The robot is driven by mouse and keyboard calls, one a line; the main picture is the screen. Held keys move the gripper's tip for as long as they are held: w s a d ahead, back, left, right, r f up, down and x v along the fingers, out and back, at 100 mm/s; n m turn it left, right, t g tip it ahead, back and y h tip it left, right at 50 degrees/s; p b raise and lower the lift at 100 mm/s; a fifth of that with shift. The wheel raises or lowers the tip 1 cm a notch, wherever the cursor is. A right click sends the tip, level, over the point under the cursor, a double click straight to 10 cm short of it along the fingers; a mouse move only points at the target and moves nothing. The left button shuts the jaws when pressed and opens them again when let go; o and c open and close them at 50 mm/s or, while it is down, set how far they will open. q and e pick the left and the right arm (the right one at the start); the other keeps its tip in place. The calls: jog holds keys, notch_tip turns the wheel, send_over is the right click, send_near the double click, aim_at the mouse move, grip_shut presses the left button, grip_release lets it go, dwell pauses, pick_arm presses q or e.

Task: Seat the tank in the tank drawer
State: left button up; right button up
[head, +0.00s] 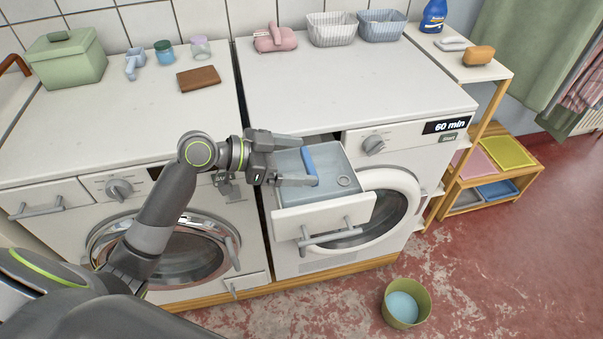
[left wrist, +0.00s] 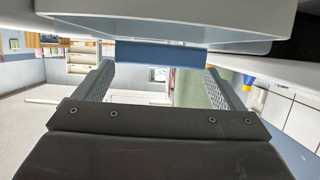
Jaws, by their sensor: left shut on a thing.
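The tank (head: 343,168) is a translucent grey-blue box with a blue handle (head: 309,162) and a round cap on top. It lies within the outline of the pulled-out tank drawer (head: 325,213) of the right machine; whether it is fully down is hard to tell. My left gripper (head: 308,164) reaches in from the left and is shut on the handle. In the left wrist view the blue handle (left wrist: 160,53) spans between the two fingers, with a pale surface close beyond it. My right gripper is not in view.
The drawer front has a grey bar handle (head: 325,234). Behind it is the machine's round door (head: 393,205). A green bin (head: 406,302) stands on the floor at right. Baskets (head: 332,29) and a pink object (head: 275,38) sit on the right machine's top; its front area is clear.

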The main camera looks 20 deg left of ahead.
aim_at(297, 171)
pick_arm(q)
notch_tip(297, 171, down, 3)
jog(key=shift+w+d+f, duration=0.1)
jog(key=shift+d, duration=0.05)
jog(key=shift+f, duration=0.5)
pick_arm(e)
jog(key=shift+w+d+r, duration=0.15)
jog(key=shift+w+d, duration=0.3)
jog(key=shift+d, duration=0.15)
pick_arm(q)
jog(key=o, duration=1)
jog(key=shift+f, duration=0.2)
jog(key=shift+o, duration=0.9)
jog(key=shift+r, duration=0.15)
